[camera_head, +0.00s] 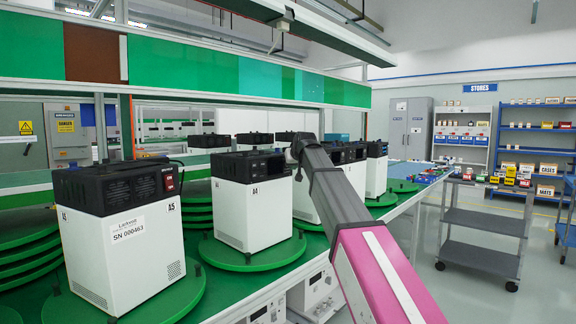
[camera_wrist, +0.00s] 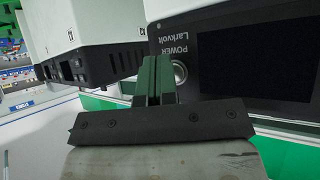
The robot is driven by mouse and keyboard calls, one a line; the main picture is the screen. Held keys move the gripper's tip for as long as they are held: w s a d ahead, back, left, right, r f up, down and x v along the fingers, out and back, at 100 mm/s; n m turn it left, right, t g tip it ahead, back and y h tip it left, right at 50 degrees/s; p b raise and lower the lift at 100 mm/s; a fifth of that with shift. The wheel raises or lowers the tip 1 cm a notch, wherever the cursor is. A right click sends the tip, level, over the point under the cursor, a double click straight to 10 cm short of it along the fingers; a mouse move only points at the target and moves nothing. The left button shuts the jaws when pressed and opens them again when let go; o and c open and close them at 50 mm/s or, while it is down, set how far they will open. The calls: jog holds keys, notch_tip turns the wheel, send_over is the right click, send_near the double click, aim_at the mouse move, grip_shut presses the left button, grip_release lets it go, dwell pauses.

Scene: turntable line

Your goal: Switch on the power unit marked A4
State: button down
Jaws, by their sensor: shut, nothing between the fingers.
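The power unit marked A4 (camera_head: 238,208) stands on a green turntable disc (camera_head: 252,255) in the head view. It is a white box with a black top. My gripper (camera_head: 291,154) is at the right end of its black top. In the wrist view, my shut, empty gripper (camera_wrist: 156,72) points at a black panel (camera_wrist: 205,40) that appears upside down. The panel bears the words POWER and Larkvolt, a dark display (camera_wrist: 265,58) and a round silver button (camera_wrist: 180,73). The fingertips are beside the button and partly overlap its edge; contact cannot be told. No unit mark is readable on this panel.
Unit A5 (camera_head: 125,245), with a red switch (camera_head: 168,182), stands at the left front. More white units, including one (camera_head: 378,176), stand along the line to the right. A green shelf front (camera_head: 180,66) runs above. A grey cart (camera_head: 480,218) stands in the aisle.

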jog(key=shift+w+a, duration=0.2)
jog(key=shift+a, duration=0.1)
dwell(0.7)
jog(key=shift+s+d, duration=0.1)
dwell(0.3)
jog(key=shift+s+d, duration=0.4)
jog(key=shift+d, duration=0.1)
jog(key=s+d, duration=0.1)
jog(key=d, duration=0.1)
jog(key=s+d, duration=0.2)
dwell(0.6)
dwell(0.4)
